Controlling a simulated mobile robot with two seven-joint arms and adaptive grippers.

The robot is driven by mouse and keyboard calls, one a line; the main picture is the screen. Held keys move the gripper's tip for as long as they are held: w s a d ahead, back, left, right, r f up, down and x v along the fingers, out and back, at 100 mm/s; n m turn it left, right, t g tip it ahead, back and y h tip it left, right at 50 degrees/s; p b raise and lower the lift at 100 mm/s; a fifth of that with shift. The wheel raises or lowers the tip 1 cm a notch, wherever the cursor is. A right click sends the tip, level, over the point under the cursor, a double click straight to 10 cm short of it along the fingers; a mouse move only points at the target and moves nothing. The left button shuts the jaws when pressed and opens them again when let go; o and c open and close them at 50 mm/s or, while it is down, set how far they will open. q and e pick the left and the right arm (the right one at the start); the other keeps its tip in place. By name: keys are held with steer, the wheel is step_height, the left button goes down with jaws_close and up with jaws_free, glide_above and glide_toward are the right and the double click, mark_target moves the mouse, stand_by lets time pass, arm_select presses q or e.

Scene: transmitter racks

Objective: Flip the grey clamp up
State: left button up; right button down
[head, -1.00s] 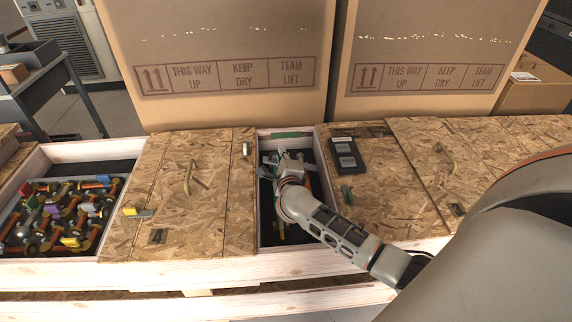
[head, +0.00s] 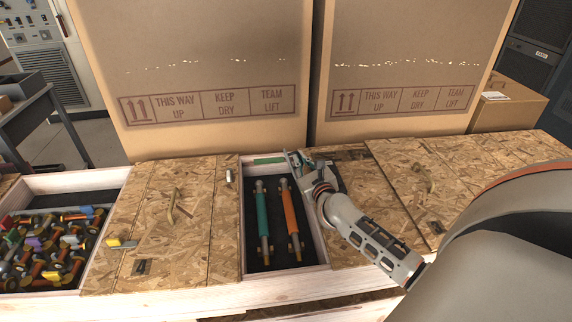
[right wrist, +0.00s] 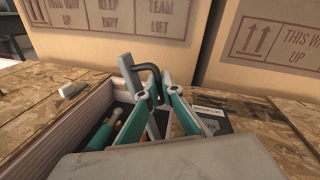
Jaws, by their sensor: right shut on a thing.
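A light grey clamp (head: 229,177) sits at the left edge of the open crate compartment (head: 273,262). It also shows in the right wrist view (right wrist: 72,88), left of my fingers and apart from them. My right gripper (head: 293,157) is at the compartment's back right corner. In the right wrist view my right gripper's teal and grey fingers (right wrist: 148,72) are closed around a dark hooked part (right wrist: 151,69). My left gripper is out of view.
A teal rod (head: 262,218) and an orange rod (head: 290,215) lie in the compartment. A wooden lid (head: 195,240) with a yellow clamp (head: 122,243) is at left. Large cardboard boxes (head: 200,50) stand behind. A bin of coloured parts (head: 45,245) is at far left.

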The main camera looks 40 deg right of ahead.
steer(key=s+d+m+b, duration=0.1)
steer(key=s+d+f+m+b, duration=0.1)
steer(key=d, duration=0.1)
steer(key=s+d+m+b, duration=0.1)
steer(key=shift+d+f+m+t, duration=0.25)
steer(key=shift+d+m+t, duration=0.05)
steer(key=shift+m+t, duration=0.1)
steer(key=shift+s+d+m+b, duration=0.3)
steer(key=shift+d+m+b, duration=0.2)
steer(key=shift+d+b, duration=0.1)
steer(key=shift+s+d+m, duration=0.15)
steer(key=shift+d+m, duration=0.1)
steer(key=shift+m, duration=0.05)
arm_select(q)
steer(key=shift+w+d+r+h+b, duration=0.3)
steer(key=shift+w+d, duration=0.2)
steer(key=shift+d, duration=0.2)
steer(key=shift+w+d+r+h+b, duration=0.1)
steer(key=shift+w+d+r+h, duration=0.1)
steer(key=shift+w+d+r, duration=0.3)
arm_select(e)
steer(key=shift+d, duration=0.15)
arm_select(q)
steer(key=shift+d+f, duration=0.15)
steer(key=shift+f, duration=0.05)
arm_select(e)
steer(key=shift+s, duration=0.1)
